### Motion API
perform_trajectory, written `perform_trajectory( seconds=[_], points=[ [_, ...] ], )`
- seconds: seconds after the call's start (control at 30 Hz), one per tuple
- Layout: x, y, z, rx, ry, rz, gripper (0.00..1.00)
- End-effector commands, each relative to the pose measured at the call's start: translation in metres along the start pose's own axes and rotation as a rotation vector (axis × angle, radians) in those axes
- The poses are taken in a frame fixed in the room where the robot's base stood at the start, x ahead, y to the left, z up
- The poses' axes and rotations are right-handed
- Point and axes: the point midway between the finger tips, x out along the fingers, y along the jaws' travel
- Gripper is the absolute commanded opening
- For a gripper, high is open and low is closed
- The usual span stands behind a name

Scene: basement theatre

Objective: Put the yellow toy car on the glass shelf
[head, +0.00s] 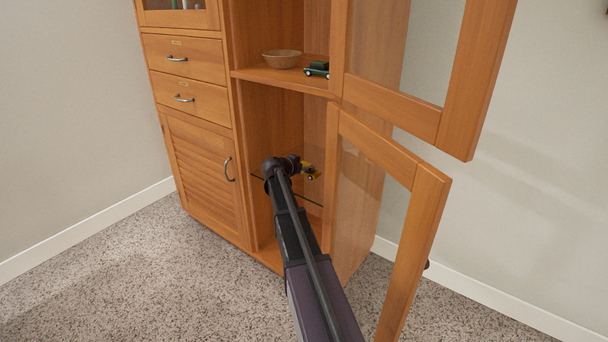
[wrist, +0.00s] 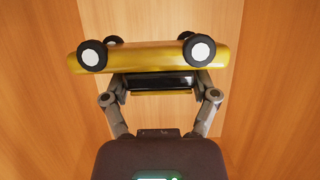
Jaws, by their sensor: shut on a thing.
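The yellow toy car (head: 311,172) is held by my gripper inside the lower open compartment of the wooden cabinet. In the wrist view the yellow toy car (wrist: 160,62) lies across between the two fingers, its black wheels with white hubs toward the top of the picture. My gripper (wrist: 160,85) is shut on it; in the head view my gripper (head: 298,167) is partly hidden by my own arm. The glass shelf (head: 311,199) crosses the lower compartment, with its dark front edge showing. The car is at about the shelf's level; whether it touches the glass I cannot tell.
The open lower door (head: 429,210) and open upper door (head: 466,70) stick out to the right of my arm. The wooden shelf (head: 275,77) above holds a bowl (head: 282,58) and a green toy car (head: 317,69). Drawers (head: 183,58) are on the left.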

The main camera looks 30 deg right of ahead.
Motion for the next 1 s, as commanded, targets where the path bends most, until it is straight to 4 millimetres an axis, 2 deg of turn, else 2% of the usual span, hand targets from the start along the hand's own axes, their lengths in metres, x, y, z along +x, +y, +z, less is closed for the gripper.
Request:
perform_trajectory(
  seconds=[0.03,0.2,0.8,0.83,0.9,1.0],
  points=[
    [0.003,0.000,0.008,0.000,0.000,0.000,0.23],
    [0.007,0.000,0.017,0.000,0.000,0.000,0.23],
    [0.009,0.000,0.022,0.000,0.000,0.000,0.23],
    [0.009,0.000,0.021,0.000,0.000,0.000,0.85],
    [0.009,0.000,0.020,0.000,0.000,0.000,1.00],
    [0.009,0.000,0.020,0.000,0.000,0.000,1.00]
  ],
)
